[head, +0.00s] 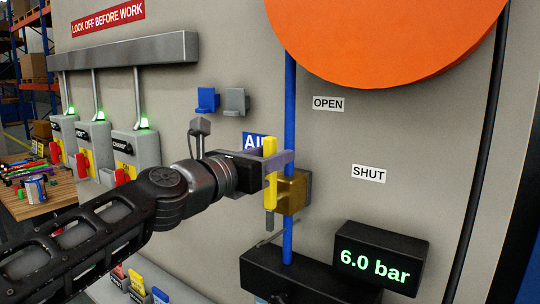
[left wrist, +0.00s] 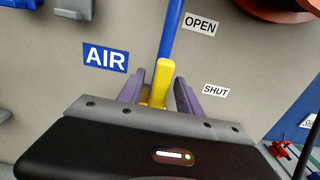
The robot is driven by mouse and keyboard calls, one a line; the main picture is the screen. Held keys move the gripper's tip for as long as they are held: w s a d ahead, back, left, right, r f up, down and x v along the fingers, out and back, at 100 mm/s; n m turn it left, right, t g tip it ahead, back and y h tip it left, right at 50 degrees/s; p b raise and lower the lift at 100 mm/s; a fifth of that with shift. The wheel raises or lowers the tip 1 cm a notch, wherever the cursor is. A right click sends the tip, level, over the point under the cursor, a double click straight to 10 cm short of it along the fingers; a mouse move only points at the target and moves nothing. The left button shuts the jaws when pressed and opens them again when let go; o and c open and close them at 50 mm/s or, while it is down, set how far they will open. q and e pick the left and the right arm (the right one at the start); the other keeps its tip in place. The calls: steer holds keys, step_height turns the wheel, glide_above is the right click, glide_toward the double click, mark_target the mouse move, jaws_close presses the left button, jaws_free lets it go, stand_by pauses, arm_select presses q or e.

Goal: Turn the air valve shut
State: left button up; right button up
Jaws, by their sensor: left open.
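The air valve has a yellow handle (head: 270,158) and a brass body (head: 296,190) on a vertical blue pipe (head: 289,110). The handle stands upright, in line with the pipe. My left gripper (head: 281,158) is open at the handle, its purple fingers pointing at the panel. In the left wrist view the yellow handle (left wrist: 161,80) stands between the two spread fingers of the gripper (left wrist: 158,94); I cannot tell whether either touches it. The OPEN label (head: 328,104) is up and right of the valve, the SHUT label (head: 369,173) to its right. My right gripper is out of view.
A black gauge (head: 382,258) reads 6.0 bar below right. A blue AIR sign (head: 253,142) is behind my gripper. A large orange disc (head: 385,35) hangs above. Switch boxes with green lights (head: 135,146) are at left, beside a wooden table (head: 40,205).

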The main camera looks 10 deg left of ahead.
arm_select(q)
steer(key=shift+c, duration=0.3)
jaws_close()
stand_by(1.0)
